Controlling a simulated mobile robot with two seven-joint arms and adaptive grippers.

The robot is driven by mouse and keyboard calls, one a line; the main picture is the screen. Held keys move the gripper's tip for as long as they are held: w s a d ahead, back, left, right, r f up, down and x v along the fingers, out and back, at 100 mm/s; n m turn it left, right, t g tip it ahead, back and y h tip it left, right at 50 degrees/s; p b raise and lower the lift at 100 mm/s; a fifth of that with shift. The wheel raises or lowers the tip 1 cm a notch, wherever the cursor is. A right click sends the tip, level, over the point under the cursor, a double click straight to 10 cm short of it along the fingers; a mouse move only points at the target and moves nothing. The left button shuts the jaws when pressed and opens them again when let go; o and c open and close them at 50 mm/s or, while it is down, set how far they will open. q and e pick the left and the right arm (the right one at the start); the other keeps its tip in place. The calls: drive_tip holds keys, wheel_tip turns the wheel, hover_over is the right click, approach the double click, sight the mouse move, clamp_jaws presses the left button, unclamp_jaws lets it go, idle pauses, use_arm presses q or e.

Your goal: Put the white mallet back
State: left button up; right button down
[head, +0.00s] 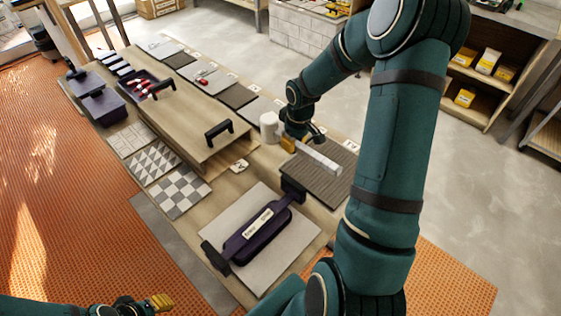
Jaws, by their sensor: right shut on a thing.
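The white mallet's pale cylindrical head (268,127) shows just left of my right gripper (289,143), above the far side of the wooden work surface. The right gripper's yellow fingertips are shut on the mallet, close to its head. A pale bar (319,159) extends from the gripper to the lower right over a dark grey ribbed tile (322,178); I cannot tell whether it is the mallet's handle or a separate thing. My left gripper (160,302) is at the bottom left edge, away from the work surface; its yellow tip shows, but its opening is unclear.
A dark purple labelled tool (258,236) with black end grips lies on a light tile (285,250) in front. A raised wooden board (180,105) with black handles stands left of centre. Patterned tiles (180,190) line the near edge. A purple tray (128,92) holds red-handled items.

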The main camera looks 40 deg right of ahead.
sight(297, 143)
wheel_tip(297, 143, down, 9)
drive_tip(key=shift+f+b, duration=0.15)
drive_tip(key=shift+b, duration=1)
drive_tip(key=c, duration=1)
unclamp_jaws()
drive_tip(key=r+p, duration=0.1)
drive_tip(key=r, duration=0.3)
drive_tip(key=s+r+p, duration=0.1)
drive_tip(key=r, duration=0.3)
drive_tip(key=r+p, duration=0.1)
drive_tip(key=r, duration=0.3)
drive_tip(key=shift+s, duration=0.15)
